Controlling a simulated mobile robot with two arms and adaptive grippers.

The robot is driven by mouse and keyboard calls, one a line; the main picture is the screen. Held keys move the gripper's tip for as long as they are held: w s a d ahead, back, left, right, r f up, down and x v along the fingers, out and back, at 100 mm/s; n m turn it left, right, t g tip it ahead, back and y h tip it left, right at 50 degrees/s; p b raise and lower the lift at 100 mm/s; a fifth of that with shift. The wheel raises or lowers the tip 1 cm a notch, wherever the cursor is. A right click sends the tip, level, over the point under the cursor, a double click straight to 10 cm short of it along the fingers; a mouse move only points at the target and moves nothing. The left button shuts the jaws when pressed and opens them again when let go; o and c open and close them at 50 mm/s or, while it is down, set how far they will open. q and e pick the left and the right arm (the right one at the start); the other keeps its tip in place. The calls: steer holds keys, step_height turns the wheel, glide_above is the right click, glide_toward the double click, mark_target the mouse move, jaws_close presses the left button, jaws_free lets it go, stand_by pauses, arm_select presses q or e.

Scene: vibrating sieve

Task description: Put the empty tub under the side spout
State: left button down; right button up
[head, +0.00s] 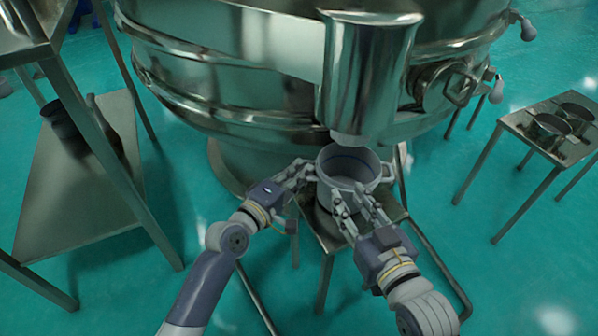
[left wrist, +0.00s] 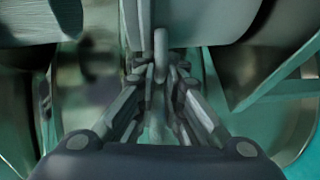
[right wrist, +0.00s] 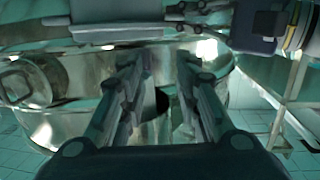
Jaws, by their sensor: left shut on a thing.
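The grey metal tub (head: 338,203) stands upright below the side spout (head: 362,85), with its far rim close to the spout's lower end. The visible inside of the tub looks empty. My left gripper (head: 305,172) is shut on the tub's left handle, a looped bar (left wrist: 161,45) between the fingers in the left wrist view. My right gripper (head: 358,212) is open in front of the tub, its fingers apart near the wall; it also shows open in the right wrist view (right wrist: 163,75). I cannot tell whether it touches the tub. The tub's underside is hidden.
A low metal stand (head: 330,243) is under the tub. The large round sieve (head: 230,85) is behind. A side table (head: 520,122) with metal vessels is at right. A metal rack (head: 75,190) with dark items is at left. Green floor is open at lower right.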

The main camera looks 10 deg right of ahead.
arm_select(q)
steer(key=shift+f, duration=0.35)
arm_select(e)
steer(key=shift+w+a+r+t, duration=0.1)
steer(key=shift+r+t, duration=0.1)
steer(key=shift+r, duration=0.2)
steer(key=shift+w+a+r+t, duration=0.1)
steer(key=shift+r+t, duration=0.1)
steer(key=shift+r, duration=0.2)
steer(key=shift+r, duration=0.2)
